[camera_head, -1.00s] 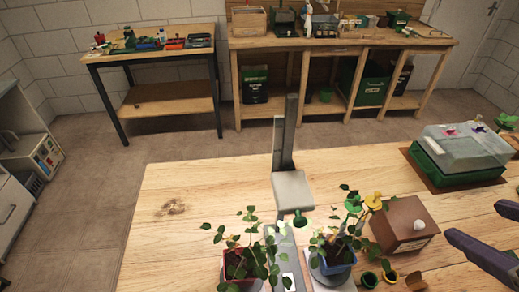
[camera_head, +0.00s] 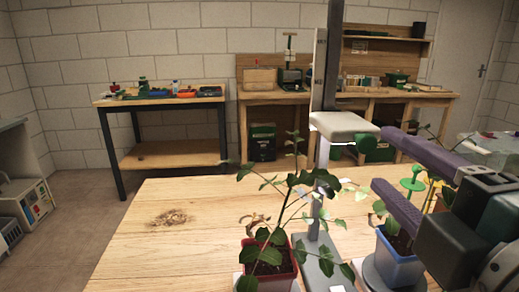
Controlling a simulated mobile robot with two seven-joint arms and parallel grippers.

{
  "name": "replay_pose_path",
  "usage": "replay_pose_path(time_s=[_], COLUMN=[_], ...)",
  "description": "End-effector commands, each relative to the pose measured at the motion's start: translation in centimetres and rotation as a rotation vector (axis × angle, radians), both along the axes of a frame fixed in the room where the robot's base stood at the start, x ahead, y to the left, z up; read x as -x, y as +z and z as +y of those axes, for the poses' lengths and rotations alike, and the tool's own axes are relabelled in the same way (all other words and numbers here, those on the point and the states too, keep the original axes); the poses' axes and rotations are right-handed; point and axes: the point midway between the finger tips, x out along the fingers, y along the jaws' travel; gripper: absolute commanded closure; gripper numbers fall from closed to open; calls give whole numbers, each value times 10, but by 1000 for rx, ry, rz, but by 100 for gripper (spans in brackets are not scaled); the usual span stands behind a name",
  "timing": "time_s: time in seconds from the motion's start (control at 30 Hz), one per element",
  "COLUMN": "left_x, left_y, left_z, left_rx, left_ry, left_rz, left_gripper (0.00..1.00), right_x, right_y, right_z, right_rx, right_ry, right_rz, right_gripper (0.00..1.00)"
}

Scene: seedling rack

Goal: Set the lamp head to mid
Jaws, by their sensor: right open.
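The lamp stands on the near table: a grey upright post (camera_head: 326,62) carries a pale flat lamp head (camera_head: 343,126). A round green knob (camera_head: 366,143) shows just below the head, on its right side. My right gripper (camera_head: 383,160) comes in from the right with its two purple fingers spread, one above the other. Its tips are close to the right of the knob; I cannot tell whether they touch it. Nothing is held between them. A plant in a red pot (camera_head: 268,275) stands in front of the post on the left. My left gripper is not in view.
A plant in a blue pot (camera_head: 393,262) stands below my right gripper, partly hidden by it. Green and yellow markers stand near it. The wooden table top (camera_head: 150,240) is clear on the left. A workbench (camera_head: 165,100) and a long counter stand against the back wall.

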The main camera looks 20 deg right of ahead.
Motion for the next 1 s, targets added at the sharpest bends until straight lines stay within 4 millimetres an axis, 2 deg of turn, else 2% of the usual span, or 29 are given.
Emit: replay_pose_path(time_s=[0.2, 0.5, 0.7, 0.97, 1.0], left_x=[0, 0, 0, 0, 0], left_y=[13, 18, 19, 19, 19], left_z=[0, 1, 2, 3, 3], left_rx=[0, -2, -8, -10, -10], left_ry=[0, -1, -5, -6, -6], left_rz=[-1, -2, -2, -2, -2], left_gripper=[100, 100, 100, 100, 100], right_x=[-32, -78, -90, -91, -91], right_y=[5, 3, 2, 1, 1], right_z=[-8, -19, -22, -23, -23], right_rx=[-1, -3, -4, -4, -4], right_ry=[0, -1, -3, -3, -3], right_rz=[-2, -1, 0, 1, 1], right_gripper=[40, 40, 40, 40, 44])
